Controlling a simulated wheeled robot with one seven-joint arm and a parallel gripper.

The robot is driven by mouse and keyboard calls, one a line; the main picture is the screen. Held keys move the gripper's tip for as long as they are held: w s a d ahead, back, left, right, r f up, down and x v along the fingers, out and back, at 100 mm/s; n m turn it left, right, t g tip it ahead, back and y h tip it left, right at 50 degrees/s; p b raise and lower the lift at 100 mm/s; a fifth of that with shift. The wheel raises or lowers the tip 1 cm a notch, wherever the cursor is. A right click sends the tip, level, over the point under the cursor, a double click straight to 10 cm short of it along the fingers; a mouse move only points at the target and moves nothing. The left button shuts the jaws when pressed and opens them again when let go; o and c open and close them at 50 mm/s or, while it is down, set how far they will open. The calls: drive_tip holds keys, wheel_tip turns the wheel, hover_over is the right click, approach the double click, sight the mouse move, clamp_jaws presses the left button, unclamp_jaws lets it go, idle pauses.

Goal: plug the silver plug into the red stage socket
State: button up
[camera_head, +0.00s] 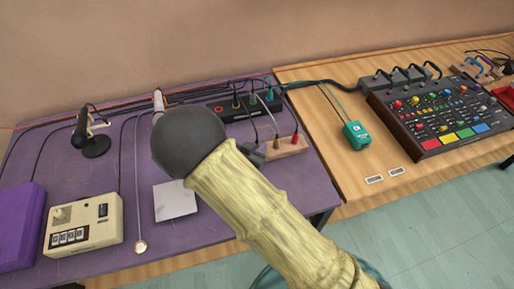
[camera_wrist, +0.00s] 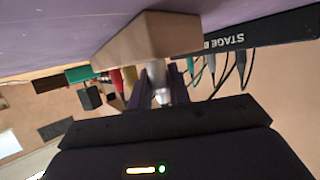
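The silver plug (camera_wrist: 159,84) stands at the wooden block (camera_wrist: 150,38) in the wrist view, its upper end against the block. The dark fingers of my gripper (camera_wrist: 160,98) lie close on both sides of it and look shut on it. In the head view my gripper (camera_head: 254,152) is at the left end of the wooden block (camera_head: 287,148), and the silver plug is hidden. The black stage box (camera_head: 235,113) stands behind the block; a small red ring (camera_head: 219,108), probably the red stage socket, shows near its left end. The box's lettering also shows in the wrist view (camera_wrist: 262,38).
A red plug (camera_head: 295,138) and a brass plug (camera_head: 276,141) stand in the block. Several cabled plugs fill the stage box's right part. A teal box (camera_head: 357,135) and mixer (camera_head: 440,115) are right.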

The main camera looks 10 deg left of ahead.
sight(257, 143)
clamp_jaws()
drive_tip(key=shift+r, duration=0.1)
wheel_tip(257, 143, up, 10)
drive_tip(key=shift+f+p, duration=0.1)
drive_tip(key=shift+p, duration=0.25)
drive_tip(key=shift+w, duration=0.1)
idle(0.4)
